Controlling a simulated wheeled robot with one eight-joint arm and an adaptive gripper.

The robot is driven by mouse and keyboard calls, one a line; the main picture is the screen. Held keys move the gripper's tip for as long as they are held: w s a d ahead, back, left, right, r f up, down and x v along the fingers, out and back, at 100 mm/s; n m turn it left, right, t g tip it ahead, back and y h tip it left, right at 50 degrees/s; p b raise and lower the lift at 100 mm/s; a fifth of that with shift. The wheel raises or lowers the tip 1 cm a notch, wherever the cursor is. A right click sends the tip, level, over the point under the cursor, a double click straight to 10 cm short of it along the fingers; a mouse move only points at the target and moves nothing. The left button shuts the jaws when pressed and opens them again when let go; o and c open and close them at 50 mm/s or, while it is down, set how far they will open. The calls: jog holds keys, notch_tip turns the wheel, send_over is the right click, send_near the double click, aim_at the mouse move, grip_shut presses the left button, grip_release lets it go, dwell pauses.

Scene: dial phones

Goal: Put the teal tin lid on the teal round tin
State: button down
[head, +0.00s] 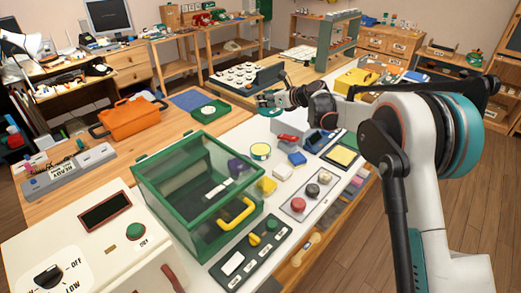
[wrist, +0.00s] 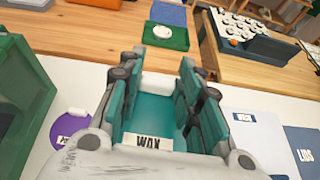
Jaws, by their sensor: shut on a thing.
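My gripper (head: 272,101) is shut on a flat teal piece with a "WAX" label (wrist: 147,141), which looks like the teal tin lid. The piece lies between the two teal-padded fingers in the wrist view (wrist: 165,95). In the head view it shows only as a small teal patch under the fingers. A round tin (head: 260,151) with a teal side and pale yellow top stands on the white worktop, nearer than my gripper and apart from it. I cannot make out this tin in the wrist view, where my gripper covers the middle.
A green clear-walled case (head: 190,190) stands left of the tin. A purple round thing (wrist: 68,128) sits beside the case. A dark blue "LIDS" mat (wrist: 305,150) lies at right. Behind are a green tray (head: 208,112) with a white dish and a dark-backed board (head: 245,76).

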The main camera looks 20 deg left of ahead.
jog(key=shift+n+g, duration=0.3)
jog(key=a+f+b, duration=0.1)
jog(key=f+b, duration=0.1)
jog(key=f, duration=0.4)
jog(key=a+f+b, duration=0.1)
jog(key=f+b, duration=0.1)
jog(key=f, duration=0.4)
jog(key=a+f+b, duration=0.1)
jog(key=f+b, duration=0.1)
jog(key=f, duration=0.5)
jog(key=shift+s+a+f, duration=0.1)
jog(key=shift+s+a, duration=0.2)
jog(key=shift+a, duration=0.1)
jog(key=c, duration=1.2)
grip_release()
jog(key=shift+f, duration=0.1)
jog(key=shift+o, duration=0.2)
jog(key=shift+r, duration=0.25)
jog(key=p+v, duration=0.3)
jog(key=v, duration=0.9)
jog(key=shift+f, duration=0.3)
